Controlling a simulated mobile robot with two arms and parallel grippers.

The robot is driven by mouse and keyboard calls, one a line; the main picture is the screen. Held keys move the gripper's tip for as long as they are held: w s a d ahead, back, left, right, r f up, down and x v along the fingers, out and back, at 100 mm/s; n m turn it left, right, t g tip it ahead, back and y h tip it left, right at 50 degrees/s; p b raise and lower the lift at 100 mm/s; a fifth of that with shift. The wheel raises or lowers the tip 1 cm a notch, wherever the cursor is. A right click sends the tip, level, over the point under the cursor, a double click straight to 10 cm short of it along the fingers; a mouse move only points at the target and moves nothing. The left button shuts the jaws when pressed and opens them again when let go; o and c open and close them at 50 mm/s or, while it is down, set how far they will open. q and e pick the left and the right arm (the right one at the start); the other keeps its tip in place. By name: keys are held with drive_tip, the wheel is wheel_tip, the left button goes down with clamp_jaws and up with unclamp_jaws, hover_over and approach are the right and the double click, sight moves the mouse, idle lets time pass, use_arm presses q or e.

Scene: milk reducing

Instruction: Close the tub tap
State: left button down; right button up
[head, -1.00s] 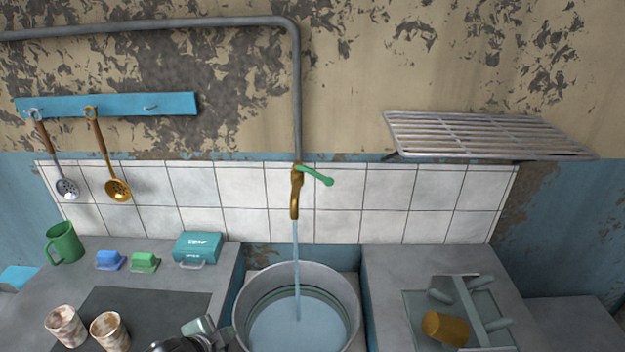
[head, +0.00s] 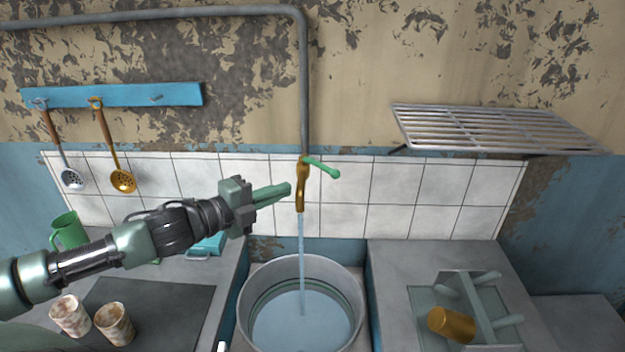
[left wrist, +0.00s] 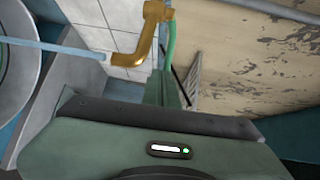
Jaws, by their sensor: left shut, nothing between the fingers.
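The brass tap (head: 301,186) hangs at the end of the grey wall pipe, with its green lever handle (head: 323,168) pointing right and slightly down. Water runs from its spout into the round metal tub (head: 357,290) below. My left gripper (head: 289,189) is shut and empty, with its fingertips just left of the tap body; I cannot tell whether they touch it. The left wrist view shows the brass tap (left wrist: 152,32) and the green handle (left wrist: 171,42) close beyond the fingers (left wrist: 165,88). My right gripper is not in view.
A wire shelf (head: 490,128) juts from the wall at the right. Two speckled cups (head: 115,323) and a green mug (head: 68,230) stand on the left counter. A rack with a gold cylinder (head: 452,324) is on the right counter. Ladles hang from a blue rail (head: 120,94).

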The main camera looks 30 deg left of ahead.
sight(302, 192)
use_arm(q)
drive_tip(key=b+x, duration=0.3)
drive_tip(key=x, duration=0.3)
drive_tip(key=shift+b, duration=0.3)
drive_tip(key=shift+w+r, duration=0.15)
drive_tip(key=shift+w, duration=0.05)
drive_tip(key=shift+w+d+r+p, duration=0.1)
drive_tip(key=shift+w+d+p, duration=0.1)
drive_tip(key=shift+w+p, duration=0.45)
drive_tip(key=shift+w+d+r+p, duration=0.15)
drive_tip(key=shift+w+d+p, duration=0.1)
drive_tip(key=shift+w, duration=0.65)
drive_tip(key=shift+w+d, duration=0.1)
